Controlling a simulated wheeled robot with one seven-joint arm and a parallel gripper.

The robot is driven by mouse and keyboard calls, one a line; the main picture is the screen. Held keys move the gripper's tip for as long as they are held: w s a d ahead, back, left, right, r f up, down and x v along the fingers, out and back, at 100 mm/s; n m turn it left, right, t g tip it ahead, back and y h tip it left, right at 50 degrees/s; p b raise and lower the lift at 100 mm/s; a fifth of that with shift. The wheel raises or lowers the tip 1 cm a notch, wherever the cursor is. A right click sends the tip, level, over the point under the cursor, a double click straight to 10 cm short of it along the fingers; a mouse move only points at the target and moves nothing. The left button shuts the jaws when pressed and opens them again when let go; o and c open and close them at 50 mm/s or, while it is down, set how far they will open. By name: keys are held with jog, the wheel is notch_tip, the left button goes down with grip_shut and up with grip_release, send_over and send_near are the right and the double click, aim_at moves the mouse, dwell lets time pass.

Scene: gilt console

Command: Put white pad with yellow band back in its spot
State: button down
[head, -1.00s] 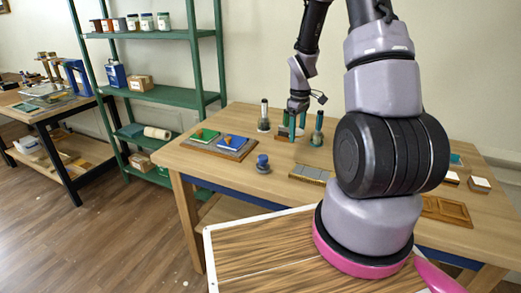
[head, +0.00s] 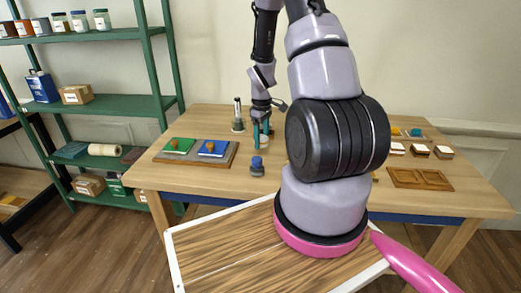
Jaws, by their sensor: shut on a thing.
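My gripper (head: 262,132), with teal fingers, points down over the back left part of the wooden table. It is shut on a small pale thing (head: 263,142) low between the fingers. This may be the white pad, but it is too small to make out a yellow band. Several small white-topped blocks (head: 419,149) stand at the right of the table, far from my gripper; I cannot tell a yellow band on them. A brown wooden tray (head: 421,187) with empty recesses lies in front of them. My arm hides the middle of the table.
A green shelf (head: 107,110) stands left. The front left tabletop is clear.

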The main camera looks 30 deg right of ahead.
aim_at(262, 155)
jog(key=shift+f, duration=2.2)
jog(key=shift+c, duration=0.5)
grip_release()
jog(key=shift+f, duration=0.15)
